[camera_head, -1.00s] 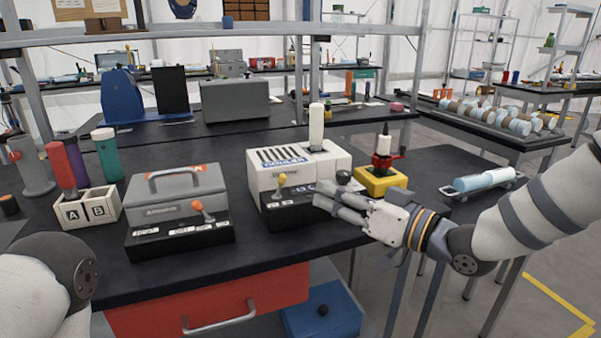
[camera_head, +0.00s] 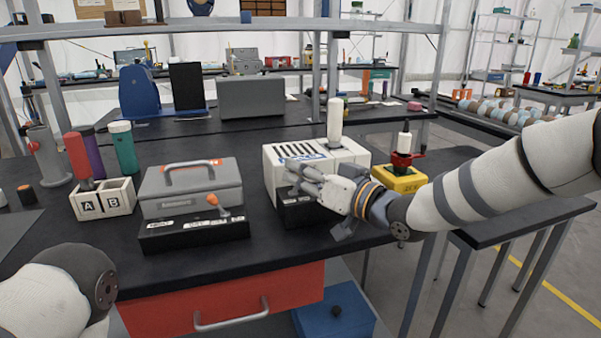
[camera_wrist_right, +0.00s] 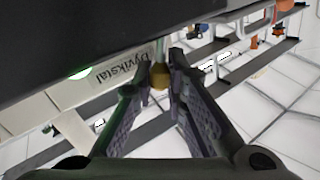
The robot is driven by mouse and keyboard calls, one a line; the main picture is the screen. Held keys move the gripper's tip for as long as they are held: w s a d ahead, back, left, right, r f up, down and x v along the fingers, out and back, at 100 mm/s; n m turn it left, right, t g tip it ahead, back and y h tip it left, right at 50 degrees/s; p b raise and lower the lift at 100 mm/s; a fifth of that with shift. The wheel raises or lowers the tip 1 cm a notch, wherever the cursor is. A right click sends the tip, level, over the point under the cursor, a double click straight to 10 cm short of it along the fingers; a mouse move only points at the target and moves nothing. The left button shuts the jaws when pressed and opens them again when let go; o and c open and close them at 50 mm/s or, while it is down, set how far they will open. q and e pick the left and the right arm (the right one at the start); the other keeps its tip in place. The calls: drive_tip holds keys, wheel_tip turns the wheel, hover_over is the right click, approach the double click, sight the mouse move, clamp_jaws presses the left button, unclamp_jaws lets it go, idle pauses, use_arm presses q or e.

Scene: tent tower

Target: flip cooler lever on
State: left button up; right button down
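The cooler (camera_head: 352,153) is a white box with dark vent slots on the table, with a black lever base (camera_head: 300,214) in front. My right gripper (camera_head: 292,174) reaches in from the right, low in front of the cooler, and covers the lever in the head view. In the right wrist view, the lever's yellow knob (camera_wrist_right: 160,77) on a thin stem is between the fingertips of the right gripper (camera_wrist_right: 160,85). The fingers are apart on either side of it; I cannot tell whether they touch it. My left gripper is out of view.
A grey case (camera_head: 190,187) with an orange-knobbed lever (camera_head: 213,200) stands left of the cooler. A yellow device (camera_head: 400,180) with a red part is close to its right, behind my right arm. A white A/B holder (camera_head: 103,199) stands at the left.

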drive_tip(key=shift+w+d+f+m+b, duration=0.1)
drive_tip(key=shift+d+f+m+b, duration=0.15)
drive_tip(key=shift+f+m, duration=0.2)
drive_tip(key=shift+d+m+y, duration=0.1)
drive_tip(key=shift+m+y, duration=0.2)
drive_tip(key=shift+m, duration=0.05)
drive_tip(key=shift+r, duration=0.3)
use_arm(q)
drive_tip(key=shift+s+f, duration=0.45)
use_arm(e)
drive_tip(key=c, duration=1.9)
unclamp_jaws()
drive_tip(key=v, duration=1.2)
drive_tip(key=shift+f, duration=0.15)
